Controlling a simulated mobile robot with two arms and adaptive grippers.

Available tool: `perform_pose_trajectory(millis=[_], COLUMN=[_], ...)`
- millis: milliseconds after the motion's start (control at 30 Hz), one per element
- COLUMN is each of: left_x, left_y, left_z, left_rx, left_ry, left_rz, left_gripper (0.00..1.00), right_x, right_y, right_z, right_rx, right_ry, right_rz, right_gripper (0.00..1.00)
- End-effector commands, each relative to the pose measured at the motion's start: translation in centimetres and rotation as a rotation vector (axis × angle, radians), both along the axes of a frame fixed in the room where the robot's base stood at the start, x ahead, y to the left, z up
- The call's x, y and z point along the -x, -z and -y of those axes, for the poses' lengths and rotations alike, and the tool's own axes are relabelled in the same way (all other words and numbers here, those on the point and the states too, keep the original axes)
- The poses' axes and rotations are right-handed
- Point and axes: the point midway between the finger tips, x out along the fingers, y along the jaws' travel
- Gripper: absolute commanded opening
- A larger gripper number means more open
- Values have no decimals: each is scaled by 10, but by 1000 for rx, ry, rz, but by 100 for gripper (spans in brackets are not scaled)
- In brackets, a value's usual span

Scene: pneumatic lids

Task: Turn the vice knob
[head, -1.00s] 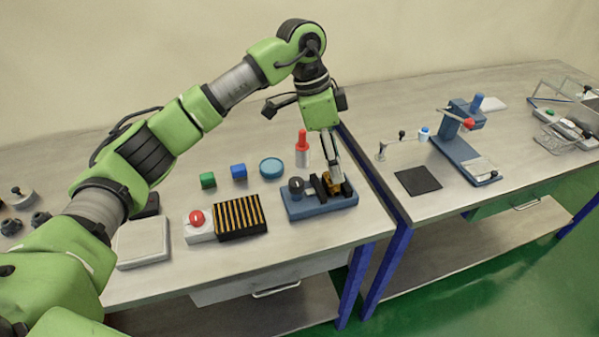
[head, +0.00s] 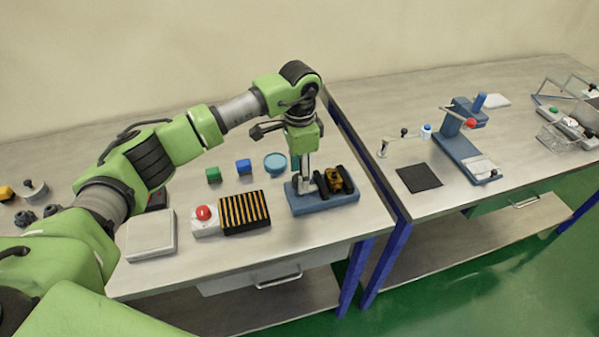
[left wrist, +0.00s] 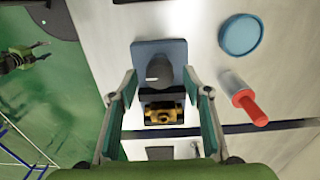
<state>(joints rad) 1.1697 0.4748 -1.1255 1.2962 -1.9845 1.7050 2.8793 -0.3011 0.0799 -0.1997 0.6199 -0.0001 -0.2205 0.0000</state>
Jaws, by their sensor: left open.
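The vice has a blue base (head: 330,206), dark jaws and a brass fitting (head: 340,180) between them. In the left wrist view the dark grey round knob (left wrist: 158,70) shows at one end of the vice, beside the black jaw and the brass fitting (left wrist: 163,113). My left gripper (left wrist: 160,82) is open, with one finger on each side of the knob in that picture; I cannot tell whether they touch it. In the head view the left gripper (head: 305,188) points down at the vice's left end and hides the knob. A green and black gripper-like part of mine (left wrist: 18,58) shows small at left.
A second bench stands right across a gap.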

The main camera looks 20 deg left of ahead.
Motion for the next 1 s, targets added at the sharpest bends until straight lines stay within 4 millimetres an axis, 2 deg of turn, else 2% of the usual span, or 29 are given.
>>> perform_pose_trajectory(millis=[200,467,600,633,1000], left_x=[0,0,0,0,0], left_y=[15,17,16,16,17], left_z=[1,1,1,1,1], left_rx=[2,1,2,2,2], left_ry=[0,1,1,1,37], left_rz=[1,2,1,1,1], left_gripper=[45,45,11,6,6], right_x=[0,0,0,0,-1], right_y=[-5,-5,-5,-5,-1], right_z=[-1,-1,-1,-1,-1], right_rx=[-1,-1,-1,-1,-1], right_ry=[1,0,0,0,0], right_rz=[0,1,1,1,1], right_gripper=[40,40,40,40,40])
